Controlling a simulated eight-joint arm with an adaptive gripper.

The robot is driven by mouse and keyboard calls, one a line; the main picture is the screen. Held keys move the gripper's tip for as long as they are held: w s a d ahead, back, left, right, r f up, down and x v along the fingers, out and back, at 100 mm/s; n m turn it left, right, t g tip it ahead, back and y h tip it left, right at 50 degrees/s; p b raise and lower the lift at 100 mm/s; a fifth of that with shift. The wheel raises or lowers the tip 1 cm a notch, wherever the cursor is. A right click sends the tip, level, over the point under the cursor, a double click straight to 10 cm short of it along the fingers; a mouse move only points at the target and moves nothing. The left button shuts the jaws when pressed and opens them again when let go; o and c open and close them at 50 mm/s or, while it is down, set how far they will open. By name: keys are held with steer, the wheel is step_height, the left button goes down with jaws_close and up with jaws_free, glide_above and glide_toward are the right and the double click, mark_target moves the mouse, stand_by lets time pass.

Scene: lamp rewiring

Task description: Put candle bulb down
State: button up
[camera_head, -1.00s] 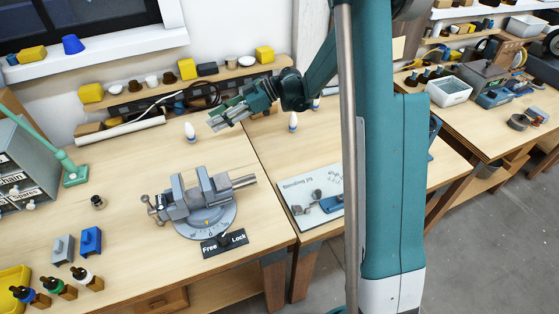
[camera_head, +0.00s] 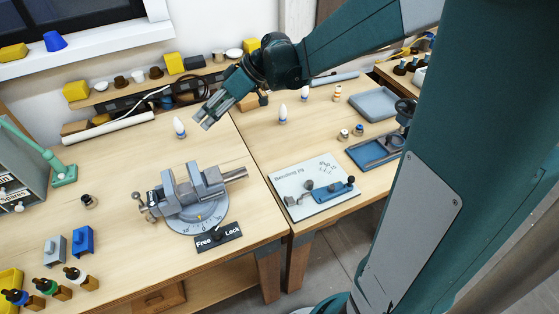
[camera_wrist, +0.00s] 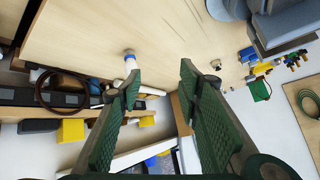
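A white candle bulb (camera_head: 180,128) with a blue band stands upright on the left bench, behind the vise. It also shows in the wrist view (camera_wrist: 131,63), just beyond the tip of the left finger. My gripper (camera_head: 204,118) is above the bench, just right of the bulb in the head view. In the wrist view its two green fingers (camera_wrist: 160,88) are well apart with nothing held between them. Another white bulb (camera_head: 283,115) with a blue band stands on the right bench, with more small bulbs (camera_head: 305,93) behind it.
The grey vise (camera_head: 195,192) on its round base stands in front, with a Free/Lock plate (camera_head: 218,238). A shelf (camera_head: 140,98) with small items runs behind. Bench around the bulb is clear.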

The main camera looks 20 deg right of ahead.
steer(key=s+d+m+t+h, duration=0.1)
steer(key=s+d+m+h, duration=0.1)
steer(key=s, duration=0.7)
steer(key=s+d+r+m+t+h, duration=0.1)
steer(key=s+d+m+h, duration=0.2)
steer(key=s, duration=0.7)
steer(key=s+d+m+t+h, duration=0.1)
steer(key=s+d+m+h, duration=0.2)
steer(key=s, duration=0.6)
steer(key=d+m, duration=0.2)
steer(key=d, duration=0.1)
steer(key=shift+s+r+t, duration=0.25)
steer(key=shift+t, duration=0.05)
